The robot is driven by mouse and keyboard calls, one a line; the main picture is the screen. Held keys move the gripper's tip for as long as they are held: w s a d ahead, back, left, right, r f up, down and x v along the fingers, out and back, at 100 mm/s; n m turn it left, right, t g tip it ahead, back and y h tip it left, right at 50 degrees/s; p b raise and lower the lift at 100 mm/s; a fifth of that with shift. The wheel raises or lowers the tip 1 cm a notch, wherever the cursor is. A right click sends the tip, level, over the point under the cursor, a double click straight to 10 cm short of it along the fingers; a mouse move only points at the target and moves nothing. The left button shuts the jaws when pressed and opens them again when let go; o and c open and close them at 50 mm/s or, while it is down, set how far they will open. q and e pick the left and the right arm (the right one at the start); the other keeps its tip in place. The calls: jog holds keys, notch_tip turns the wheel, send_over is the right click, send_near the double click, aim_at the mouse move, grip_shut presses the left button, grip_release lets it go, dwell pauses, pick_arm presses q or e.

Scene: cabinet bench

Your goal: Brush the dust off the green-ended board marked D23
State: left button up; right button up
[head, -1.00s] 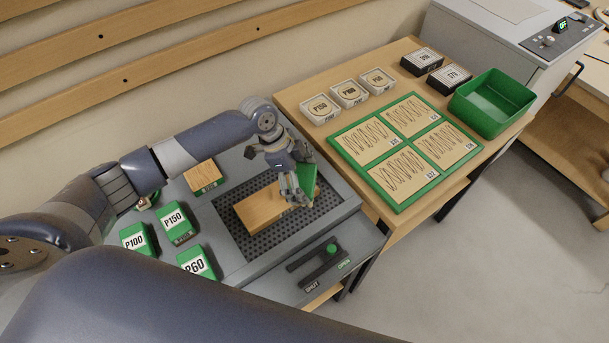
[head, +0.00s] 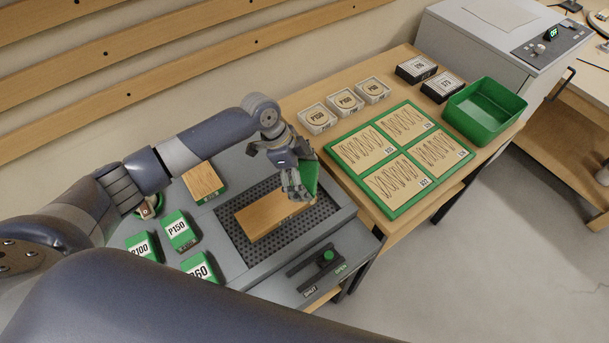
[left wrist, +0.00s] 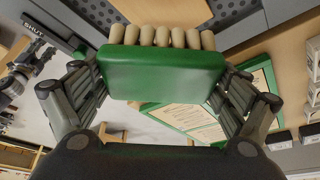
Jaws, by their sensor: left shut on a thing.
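A plain wooden board (head: 268,216) lies on the dark perforated grate of the grey bench. I cannot read a mark on it, and its right end is partly hidden by my gripper. My left gripper (head: 297,187) is over the board's right end, shut on a green brush (head: 310,180). In the left wrist view the brush (left wrist: 162,72) sits between the two fingers, its thick tan bristles (left wrist: 160,36) towards the top of the picture. I cannot tell whether the bristles touch the board. My right gripper is not in view.
Green blocks marked P150 (head: 178,230) and P100 (head: 142,246) and another wooden block (head: 203,181) stand left of the grate (head: 328,206). A shut/open slider (head: 318,267) is in front. Right are a green-framed panel tray (head: 393,212) and an empty green bin (head: 487,105).

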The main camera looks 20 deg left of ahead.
aim_at(311, 176)
pick_arm(q)
jog(key=shift+r+p, duration=0.3)
jog(key=shift+r, duration=0.45)
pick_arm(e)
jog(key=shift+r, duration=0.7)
pick_arm(q)
jog(key=shift+r+p, duration=0.8)
jog(key=shift+p, duration=0.05)
jog(key=shift+r, duration=0.65)
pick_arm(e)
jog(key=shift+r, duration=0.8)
